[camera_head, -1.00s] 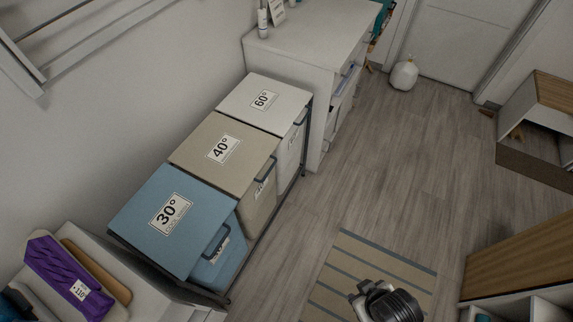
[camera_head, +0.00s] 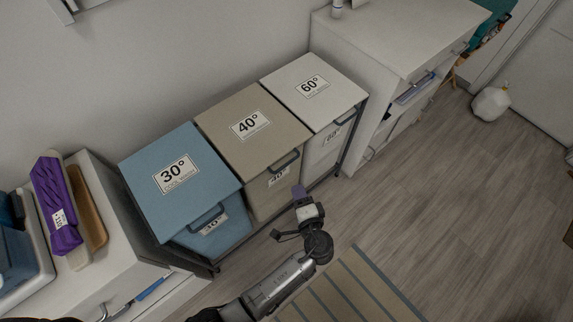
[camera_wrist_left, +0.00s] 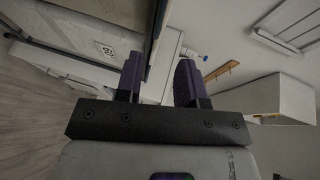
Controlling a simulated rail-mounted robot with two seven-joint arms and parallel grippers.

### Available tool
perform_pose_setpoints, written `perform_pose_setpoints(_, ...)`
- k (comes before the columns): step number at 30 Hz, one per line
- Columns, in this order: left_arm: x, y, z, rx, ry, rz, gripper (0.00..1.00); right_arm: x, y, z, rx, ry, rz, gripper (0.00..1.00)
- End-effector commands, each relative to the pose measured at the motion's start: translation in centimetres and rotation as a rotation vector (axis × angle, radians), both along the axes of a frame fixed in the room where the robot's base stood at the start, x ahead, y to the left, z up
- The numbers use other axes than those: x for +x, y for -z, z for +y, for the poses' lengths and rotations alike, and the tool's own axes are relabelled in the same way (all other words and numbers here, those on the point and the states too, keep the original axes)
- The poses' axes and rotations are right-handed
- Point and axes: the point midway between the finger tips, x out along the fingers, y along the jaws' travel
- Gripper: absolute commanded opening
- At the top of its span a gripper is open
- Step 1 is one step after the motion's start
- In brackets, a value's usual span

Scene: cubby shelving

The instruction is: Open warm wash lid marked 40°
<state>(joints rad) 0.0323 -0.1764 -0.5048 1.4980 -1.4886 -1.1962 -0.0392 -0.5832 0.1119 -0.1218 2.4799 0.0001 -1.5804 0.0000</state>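The beige hamper's lid marked 40° (camera_head: 252,127) is closed and lies flat, between the blue 30° lid (camera_head: 178,176) and the white 60° lid (camera_head: 314,90). A dark handle (camera_head: 286,161) sits at its front edge. My left gripper (camera_head: 299,192) is in front of the beige hamper (camera_head: 262,192), low and a little right of the handle, apart from it in the picture. In the left wrist view the two purple fingers (camera_wrist_left: 160,82) stand apart with nothing between them, so it is open. My right gripper is not in view.
A white cabinet (camera_head: 375,60) stands right of the hampers. A white counter (camera_head: 100,240) with a purple item (camera_head: 55,205) is at the left. A striped mat (camera_head: 355,290) lies on the floor near my arm.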

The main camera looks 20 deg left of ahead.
Motion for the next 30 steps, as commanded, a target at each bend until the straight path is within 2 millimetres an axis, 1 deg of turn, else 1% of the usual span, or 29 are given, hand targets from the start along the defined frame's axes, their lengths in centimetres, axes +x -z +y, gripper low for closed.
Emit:
perform_pose_setpoints(9, 4.5, 1.4, 3.7, 0.001, -0.002, -0.001, 0.36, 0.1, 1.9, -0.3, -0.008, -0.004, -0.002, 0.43)
perform_pose_setpoints(15, 7.0, 2.0, 5.7, -0.001, -0.002, 0.000, 0.36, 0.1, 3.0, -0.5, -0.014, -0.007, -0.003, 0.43)
perform_pose_setpoints(22, 8.8, 2.4, 7.2, -0.001, -0.002, 0.001, 0.36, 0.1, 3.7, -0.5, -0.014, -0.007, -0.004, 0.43)
perform_pose_setpoints(30, 9.5, 2.4, 7.7, -0.002, -0.002, 0.001, 0.36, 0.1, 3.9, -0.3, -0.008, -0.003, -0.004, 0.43)
